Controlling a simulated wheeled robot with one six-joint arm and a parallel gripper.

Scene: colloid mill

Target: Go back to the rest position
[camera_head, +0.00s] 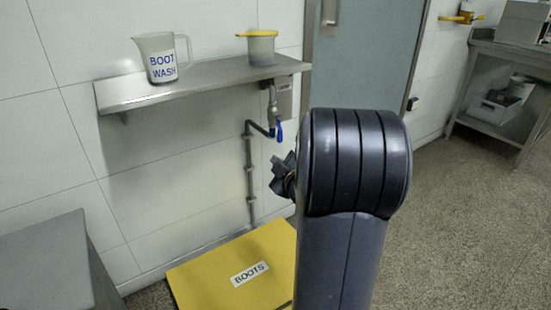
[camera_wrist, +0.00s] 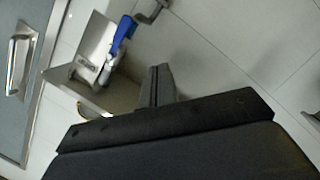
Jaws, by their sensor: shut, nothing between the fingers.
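My gripper (camera_head: 283,175) shows only partly in the head view, left of my large dark arm link, which hides the rest of it. It is in front of the white tiled wall, below the shelf and near the blue-handled tap. In the wrist view my gripper's fingers (camera_wrist: 158,84) are shut together with nothing between them. The tap's blue lever (camera_head: 279,132) points down under a metal box at the shelf's right end. The lever also shows in the wrist view (camera_wrist: 122,36), apart from the fingers.
A wall shelf (camera_head: 180,86) holds a "BOOT WASH" jug (camera_head: 163,58) and a yellow-lidded container (camera_head: 262,48). A steel surface (camera_head: 45,265) is at left, a grey door (camera_head: 362,55) behind. Open floor (camera_head: 465,230) is at right.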

